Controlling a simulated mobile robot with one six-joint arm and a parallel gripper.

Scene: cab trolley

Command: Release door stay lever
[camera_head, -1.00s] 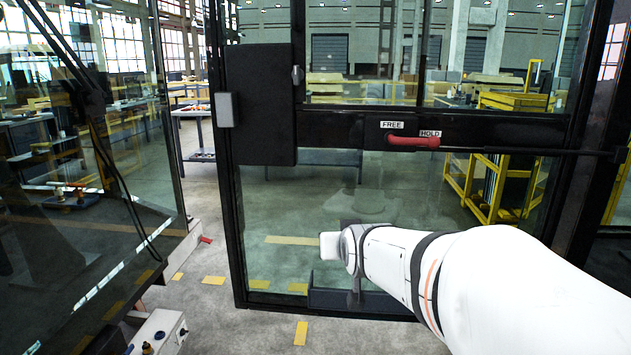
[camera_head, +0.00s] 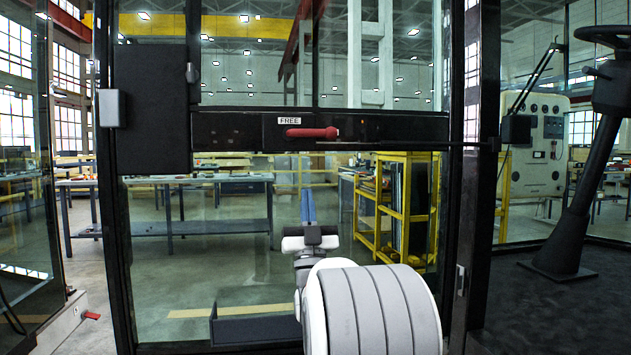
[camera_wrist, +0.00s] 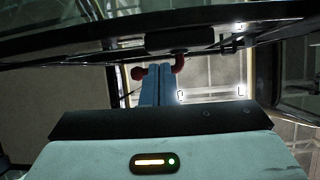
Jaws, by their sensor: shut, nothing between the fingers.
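The red door stay lever (camera_head: 312,132) lies about level on the dark crossbar of the glazed door. A white FREE label (camera_head: 289,120) sits above its left end. My gripper (camera_head: 307,194) shows its blue fingers pointing up, shut and empty, lower in the head view than the lever and apart from it there. In the wrist view, my fingers (camera_wrist: 158,70) cover the middle of the lever. The lever's round end (camera_wrist: 138,73) shows on their left and its bent end on their right. I cannot tell the gap in depth.
The black door frame (camera_head: 115,230) and crossbar (camera_head: 225,131) surround the glass. A black box (camera_head: 153,110) is at the door's upper left. A thin dark rod (camera_head: 400,147) runs right from the lever. A steering column (camera_head: 570,190) stands at the right.

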